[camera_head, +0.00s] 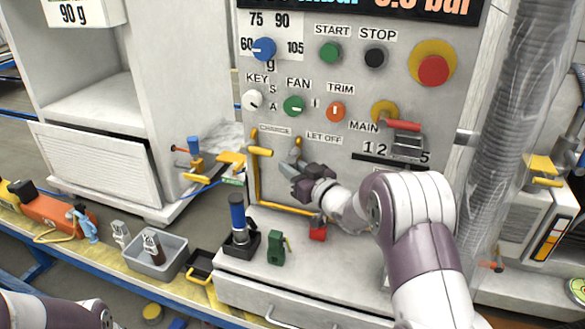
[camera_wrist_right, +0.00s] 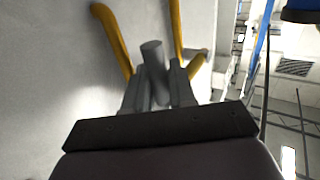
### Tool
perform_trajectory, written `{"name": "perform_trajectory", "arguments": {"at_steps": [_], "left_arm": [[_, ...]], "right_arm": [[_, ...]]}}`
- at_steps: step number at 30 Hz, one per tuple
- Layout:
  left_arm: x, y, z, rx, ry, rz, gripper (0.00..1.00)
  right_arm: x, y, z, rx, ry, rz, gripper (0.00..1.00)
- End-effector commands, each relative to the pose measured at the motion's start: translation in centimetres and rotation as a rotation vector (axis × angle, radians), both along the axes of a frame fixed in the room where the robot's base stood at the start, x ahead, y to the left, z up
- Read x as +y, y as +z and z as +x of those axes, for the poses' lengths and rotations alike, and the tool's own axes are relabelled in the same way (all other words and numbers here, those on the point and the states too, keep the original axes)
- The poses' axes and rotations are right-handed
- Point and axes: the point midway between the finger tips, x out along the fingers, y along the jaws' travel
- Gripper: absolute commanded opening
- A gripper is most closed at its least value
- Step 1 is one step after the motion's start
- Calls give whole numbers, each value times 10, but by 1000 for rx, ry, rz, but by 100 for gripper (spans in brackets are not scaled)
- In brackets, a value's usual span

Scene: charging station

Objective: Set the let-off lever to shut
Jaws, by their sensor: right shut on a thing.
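The let-off lever (camera_head: 297,142) is on the grey panel, left of the LET OFF label. Its upper end shows above my right gripper (camera_head: 298,166); the rest is hidden behind the gripper. In the right wrist view, the lever's grey cylindrical grip (camera_wrist_right: 153,65) stands between the two fingers of my right gripper (camera_wrist_right: 157,88), which is shut on it. I cannot tell the lever's exact setting. Part of my left arm shows at the lower left of the head view, but its gripper is out of view.
The yellow charge lever (camera_head: 259,150) is close to the left, with a yellow pipe (camera_head: 285,209) running below. A blue-handled tool (camera_head: 238,217), a green block (camera_head: 276,248) and a red padlock-like item (camera_head: 318,230) stand on the ledge beneath. Knobs and a red stop button (camera_head: 433,70) are above.

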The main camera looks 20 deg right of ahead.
Motion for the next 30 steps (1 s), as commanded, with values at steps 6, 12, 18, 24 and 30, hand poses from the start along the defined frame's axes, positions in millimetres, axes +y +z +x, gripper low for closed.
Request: {"name": "perform_trajectory", "arguments": {"at_steps": [6, 12, 18, 24, 30], "left_arm": [[0, 13, 0, 0, 0, 0, 45], [0, 42, 0, 0, 0, 0, 45], [0, 81, 0, 0, 0, 0, 45], [0, 117, 0, 0, 0, 0, 45], [0, 148, 0, 0, 0, 0, 45]], "right_arm": [[-1, 4, -1, 25, -1, -36, 0], [-4, 9, -3, 91, 1, -132, 0], [-8, 13, -6, 192, 0, -279, 0], [-12, 15, -9, 299, 2, -437, 0], [-15, 16, -11, 405, 3, -596, 0]]}}
